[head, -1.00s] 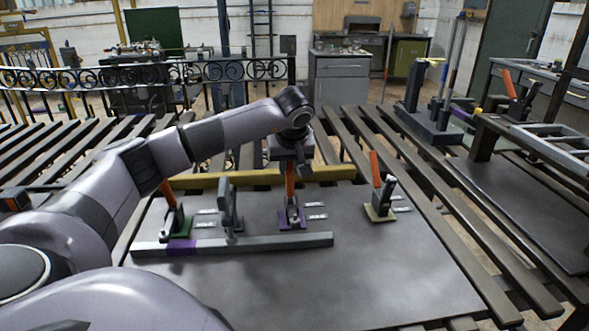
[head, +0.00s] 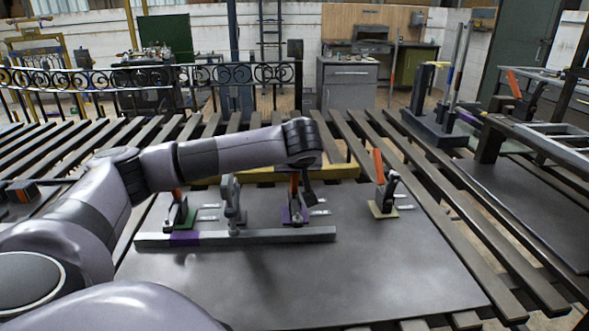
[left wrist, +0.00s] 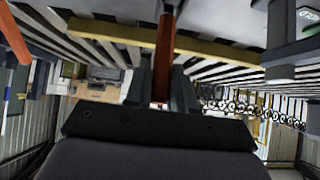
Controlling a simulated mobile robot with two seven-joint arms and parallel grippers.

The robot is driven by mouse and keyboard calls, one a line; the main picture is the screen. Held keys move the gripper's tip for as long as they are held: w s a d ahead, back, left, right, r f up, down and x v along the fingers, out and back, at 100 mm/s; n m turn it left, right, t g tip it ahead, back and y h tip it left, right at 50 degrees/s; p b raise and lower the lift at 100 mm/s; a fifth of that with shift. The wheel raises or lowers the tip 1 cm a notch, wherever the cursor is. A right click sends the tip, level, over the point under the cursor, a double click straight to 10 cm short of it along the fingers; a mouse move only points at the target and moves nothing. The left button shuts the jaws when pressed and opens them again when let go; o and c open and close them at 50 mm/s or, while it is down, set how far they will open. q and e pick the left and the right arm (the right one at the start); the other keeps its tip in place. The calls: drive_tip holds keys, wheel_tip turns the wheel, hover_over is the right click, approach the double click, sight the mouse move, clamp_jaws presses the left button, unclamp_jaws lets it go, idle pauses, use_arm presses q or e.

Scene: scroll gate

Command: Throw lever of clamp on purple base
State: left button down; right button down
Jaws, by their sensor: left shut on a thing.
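The clamp with the purple base (head: 289,218) stands on the grey plate, behind the right part of a long steel bar. Its orange lever (head: 293,184) looks close to upright, with its top hidden behind my left wrist. My left gripper (head: 304,190) has come down over this lever and is mostly hidden by my own arm. In the left wrist view the orange lever (left wrist: 166,40) runs between the two dark fingers of my left gripper (left wrist: 161,88), which is shut on it. My right gripper is not in view.
A green-base clamp (head: 180,216) stands left and a yellow-base clamp (head: 383,208) right, both with orange levers up. The steel bar (head: 270,236) with a purple mark lies in front. A yellow beam (head: 340,172) lies behind. The plate's front is clear.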

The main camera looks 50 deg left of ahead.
use_arm(q)
drive_tip(key=c, duration=1)
unclamp_jaws()
drive_tip(key=shift+c, duration=0.2)
drive_tip(key=shift+d+r, duration=0.1)
drive_tip(key=v, duration=0.7)
drive_tip(key=shift+d, duration=0.1)
